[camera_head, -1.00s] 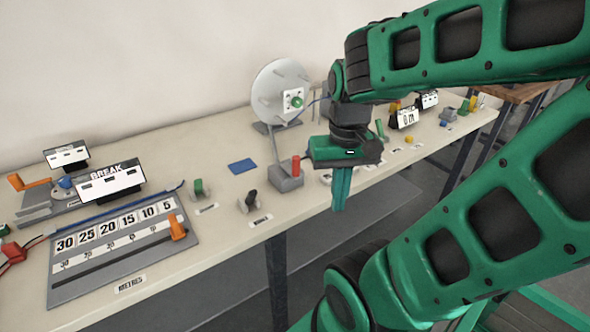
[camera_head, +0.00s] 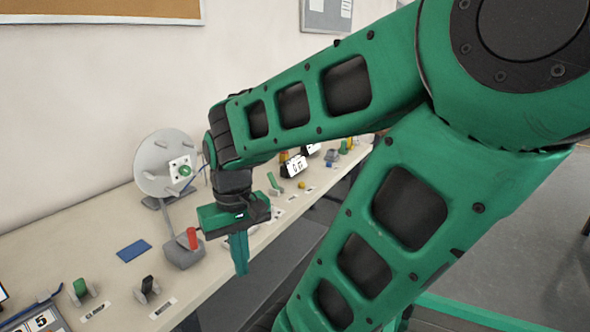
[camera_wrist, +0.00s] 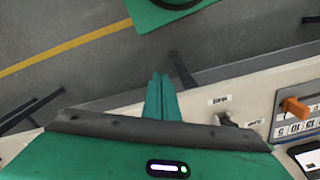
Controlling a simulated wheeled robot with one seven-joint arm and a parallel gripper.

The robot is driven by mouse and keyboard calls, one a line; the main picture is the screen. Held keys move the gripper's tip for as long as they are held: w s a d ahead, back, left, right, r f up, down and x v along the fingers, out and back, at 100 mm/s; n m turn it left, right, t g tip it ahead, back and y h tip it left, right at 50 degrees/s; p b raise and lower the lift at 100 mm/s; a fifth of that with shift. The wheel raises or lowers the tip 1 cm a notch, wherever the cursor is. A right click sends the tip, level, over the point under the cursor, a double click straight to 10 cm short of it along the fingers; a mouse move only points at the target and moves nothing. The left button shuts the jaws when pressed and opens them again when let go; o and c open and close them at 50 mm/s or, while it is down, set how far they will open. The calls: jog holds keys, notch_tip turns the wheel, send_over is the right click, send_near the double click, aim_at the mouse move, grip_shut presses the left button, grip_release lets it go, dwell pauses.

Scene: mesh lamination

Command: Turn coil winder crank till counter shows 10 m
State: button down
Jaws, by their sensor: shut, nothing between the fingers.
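The winder's large grey disc (camera_head: 150,160) stands at the back of the bench, with a white plate and green knob (camera_head: 184,171) at its hub. A grey block (camera_head: 183,255) with an upright red handle (camera_head: 193,238) stands in front of it; I cannot tell whether this handle is the crank. A small white counter sign (camera_head: 293,166) stands farther along the bench, its digits hard to read now. My gripper (camera_head: 241,272) points down, shut and empty, just right of the red handle and apart from it. In the wrist view, the closed fingers (camera_wrist: 161,80) hang beyond the bench edge, over the floor.
On the bench are a blue pad (camera_head: 133,250), a green-handled switch (camera_head: 80,287), a black-handled switch (camera_head: 147,285) and a metre scale board (camera_head: 42,320). My arm crosses the right side of the view. An orange slider (camera_wrist: 295,107) shows in the wrist view.

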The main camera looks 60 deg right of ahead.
jog(key=c, duration=1.6)
grip_release()
jog(key=shift+c, duration=0.2)
jog(key=n, duration=2.1)
send_near(192, 234)
jog(key=shift+w+d+f, duration=0.1)
jog(key=shift+w+d, duration=0.15)
jog(key=shift+w, duration=0.1)
jog(key=shift+w+f, duration=0.1)
jog(key=shift+f, duration=0.3)
notch_tip(192, 234, down, 10)
grip_shut()
